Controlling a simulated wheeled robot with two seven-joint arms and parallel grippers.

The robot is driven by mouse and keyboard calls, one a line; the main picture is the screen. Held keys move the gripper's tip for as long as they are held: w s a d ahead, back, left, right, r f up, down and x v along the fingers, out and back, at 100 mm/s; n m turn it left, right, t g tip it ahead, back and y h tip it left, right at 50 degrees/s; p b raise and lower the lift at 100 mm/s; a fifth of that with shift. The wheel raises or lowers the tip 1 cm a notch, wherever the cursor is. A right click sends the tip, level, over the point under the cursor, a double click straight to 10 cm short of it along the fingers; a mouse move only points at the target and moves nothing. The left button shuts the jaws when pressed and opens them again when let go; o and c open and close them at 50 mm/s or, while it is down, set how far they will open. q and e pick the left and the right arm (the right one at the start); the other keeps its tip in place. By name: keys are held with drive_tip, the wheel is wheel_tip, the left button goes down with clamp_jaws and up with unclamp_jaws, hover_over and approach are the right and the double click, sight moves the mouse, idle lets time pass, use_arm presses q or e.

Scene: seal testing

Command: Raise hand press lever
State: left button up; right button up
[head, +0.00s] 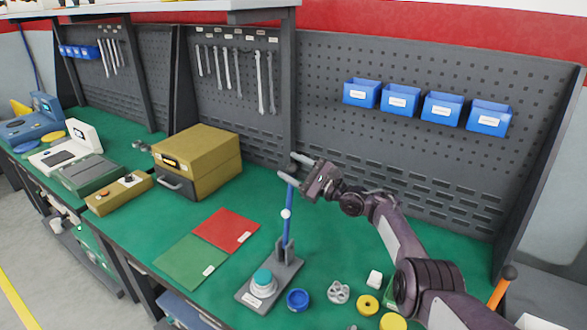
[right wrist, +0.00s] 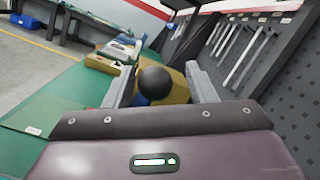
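The hand press stands on the green bench, with a grey base (head: 272,287), a teal round part (head: 262,277) and a blue lever (head: 290,195) that points up, nearly upright. My right gripper (head: 294,168) is at the top of the lever. In the right wrist view a black ball knob (right wrist: 154,82) sits between the two fingers of my right gripper (right wrist: 162,84), with blue below it. The fingers are apart, with a gap showing between the knob and the right finger. My left gripper is not in view.
A yellow-brown box (head: 208,150) stands behind left of the press. Red (head: 226,229) and green (head: 190,262) mats lie left of it. A blue ring part (head: 297,299) and a grey part (head: 338,292) lie at its right. A pegboard (head: 400,140) rises behind.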

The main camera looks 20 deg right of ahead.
drive_tip(key=shift+s+d+p, duration=0.15)
drive_tip(key=shift+s+p, duration=0.15)
drive_tip(key=p+v, duration=0.1)
drive_tip(key=v, duration=0.6)
drive_tip(key=shift+d+f, duration=0.1)
